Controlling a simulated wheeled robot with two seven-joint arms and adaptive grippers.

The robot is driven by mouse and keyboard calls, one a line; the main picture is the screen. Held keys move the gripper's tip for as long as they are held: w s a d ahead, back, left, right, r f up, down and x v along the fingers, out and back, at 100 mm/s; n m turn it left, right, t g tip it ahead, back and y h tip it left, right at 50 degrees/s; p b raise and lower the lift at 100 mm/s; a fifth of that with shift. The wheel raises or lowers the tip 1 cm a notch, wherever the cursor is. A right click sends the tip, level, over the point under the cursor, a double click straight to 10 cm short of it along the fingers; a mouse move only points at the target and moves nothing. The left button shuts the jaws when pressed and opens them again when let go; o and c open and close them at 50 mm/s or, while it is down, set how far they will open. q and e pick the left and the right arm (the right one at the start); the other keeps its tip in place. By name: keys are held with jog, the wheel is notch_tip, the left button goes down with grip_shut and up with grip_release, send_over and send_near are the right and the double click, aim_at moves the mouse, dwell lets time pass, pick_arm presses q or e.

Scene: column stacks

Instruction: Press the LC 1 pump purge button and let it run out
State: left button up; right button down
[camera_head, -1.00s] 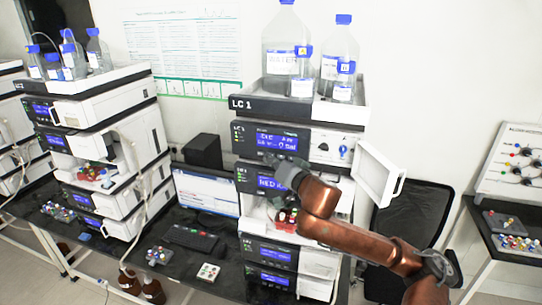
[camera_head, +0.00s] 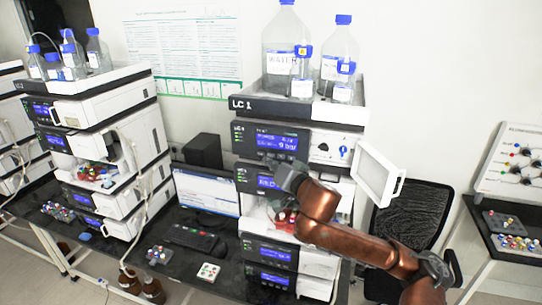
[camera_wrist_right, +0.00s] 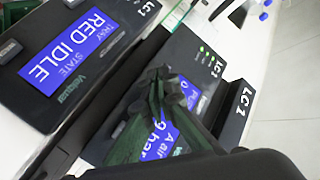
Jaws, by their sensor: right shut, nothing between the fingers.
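The LC 1 stack stands at centre. Its top module is the pump (camera_head: 248,141), a dark-fronted unit with a lit blue display (camera_head: 277,142) that appears to read purge and about 9 bar. In the right wrist view that display (camera_wrist_right: 158,143) is partly covered by the fingers. My right gripper (camera_head: 272,163) is shut and empty, its tips at the pump's lower front edge, just under the display. The fingertips also show in the right wrist view (camera_wrist_right: 158,78). The purge button cannot be made out behind them. I cannot tell whether the tips touch the panel. My left gripper is out of view.
The module below the pump has a display reading red idle (camera_wrist_right: 68,47). An open white door (camera_head: 378,178) sticks out right of the stack, near my right arm. Bottles (camera_head: 290,50) stand on top. A second stack (camera_head: 105,115) is at left.

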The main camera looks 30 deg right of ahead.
jog(key=s+a, duration=0.3)
jog(key=shift+s+a+p, duration=0.15)
jog(key=shift+a+p, duration=0.25)
dwell(0.4)
jog(key=shift+f, duration=0.1)
dwell(0.5)
